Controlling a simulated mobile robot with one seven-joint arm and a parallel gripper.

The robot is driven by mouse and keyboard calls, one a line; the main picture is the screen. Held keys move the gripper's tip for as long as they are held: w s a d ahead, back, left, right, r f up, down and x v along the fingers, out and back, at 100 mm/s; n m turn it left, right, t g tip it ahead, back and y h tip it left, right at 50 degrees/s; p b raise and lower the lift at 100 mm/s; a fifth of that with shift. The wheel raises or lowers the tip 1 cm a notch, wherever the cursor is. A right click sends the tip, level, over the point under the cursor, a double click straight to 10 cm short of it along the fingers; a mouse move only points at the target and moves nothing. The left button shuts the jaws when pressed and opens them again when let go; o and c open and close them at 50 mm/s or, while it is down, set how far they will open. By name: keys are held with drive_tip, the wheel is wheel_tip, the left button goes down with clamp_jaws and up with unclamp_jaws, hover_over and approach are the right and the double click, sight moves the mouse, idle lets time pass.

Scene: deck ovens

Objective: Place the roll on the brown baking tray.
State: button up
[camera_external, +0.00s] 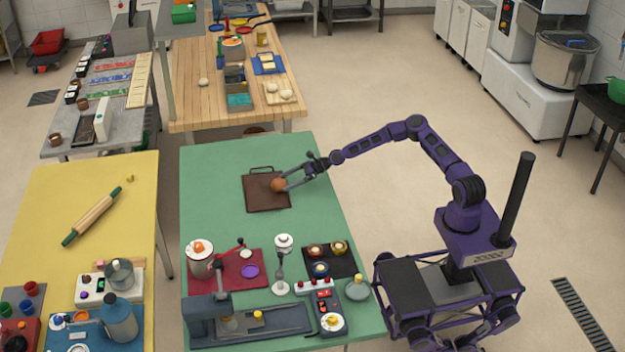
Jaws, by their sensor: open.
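The roll (278,185) is a small round orange-brown ball over the right part of the brown baking tray (258,199). The tray is a flat dark brown square with a loop handle at its back edge, lying on the green table. My gripper (283,180) reaches in from the right, its fingers open around or beside the roll. I cannot tell whether the roll rests on the tray or touches a finger.
The green table (220,160) is clear around the tray's back and left. Toward its front stand a red mat (260,283) with a pot, a black mat (325,272) with small bowls, and a grey press (202,318). A yellow table (120,240) with a rolling pin (91,217) stands left.

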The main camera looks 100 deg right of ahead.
drive_tip(key=v, duration=0.9)
drive_tip(key=shift+p, duration=0.4)
drive_tip(key=shift+w, duration=0.1)
